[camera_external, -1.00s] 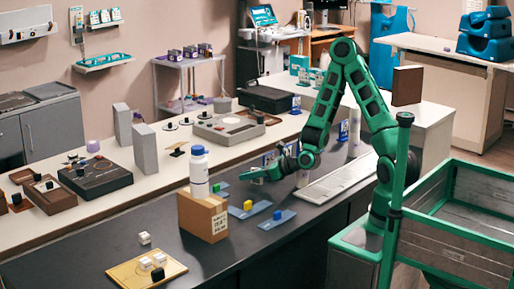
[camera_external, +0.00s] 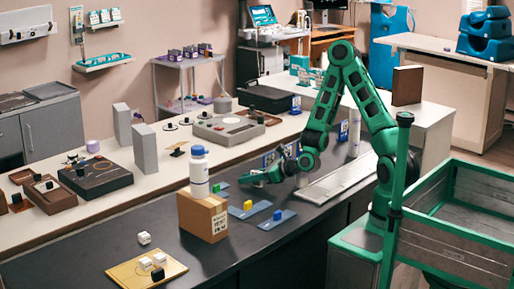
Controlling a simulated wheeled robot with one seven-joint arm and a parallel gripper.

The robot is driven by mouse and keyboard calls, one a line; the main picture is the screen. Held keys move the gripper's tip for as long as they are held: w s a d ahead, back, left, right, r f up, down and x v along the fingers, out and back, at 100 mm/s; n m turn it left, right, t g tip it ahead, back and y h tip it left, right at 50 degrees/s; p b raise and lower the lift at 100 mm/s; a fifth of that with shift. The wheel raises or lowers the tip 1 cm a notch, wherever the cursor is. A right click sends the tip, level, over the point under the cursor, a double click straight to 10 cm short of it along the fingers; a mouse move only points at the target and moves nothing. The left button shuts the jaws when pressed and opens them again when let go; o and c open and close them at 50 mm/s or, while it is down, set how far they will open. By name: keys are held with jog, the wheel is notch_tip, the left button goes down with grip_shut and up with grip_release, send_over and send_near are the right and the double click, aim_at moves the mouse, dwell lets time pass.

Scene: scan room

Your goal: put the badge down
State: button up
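My gripper (camera_external: 246,178) reaches left over the dark counter (camera_external: 150,220), low above its back part, just beyond the coloured blocks. It is small and seen from the side, so I cannot tell whether its fingers are open or shut, or whether they hold anything. I cannot single out the badge with certainty. A small blue upright card (camera_external: 268,159) shows behind my gripper, and another blue card (camera_external: 343,130) stands farther right; either may be a badge.
Blue pads hold a green block (camera_external: 217,187), a yellow block (camera_external: 248,205) and a blue block (camera_external: 277,215). A cardboard box (camera_external: 203,217) with a white bottle (camera_external: 199,172) on it stands left of them. A wooden tray (camera_external: 130,270) lies at front left. A keyboard (camera_external: 335,182) lies right.

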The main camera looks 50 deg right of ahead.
jog(key=shift+o, duration=0.4)
notch_tip(320, 180, up, 16)
jog(key=w+d+m+h, duration=0.5)
jog(key=w+d, duration=1)
jog(key=d, duration=0.2)
jog(key=shift+t, duration=0.4)
jog(key=shift+w+d+f, duration=0.1)
jog(key=shift+f, duration=1.15)
jog(key=shift+w+d+f, duration=0.1)
jog(key=shift+f, duration=1.15)
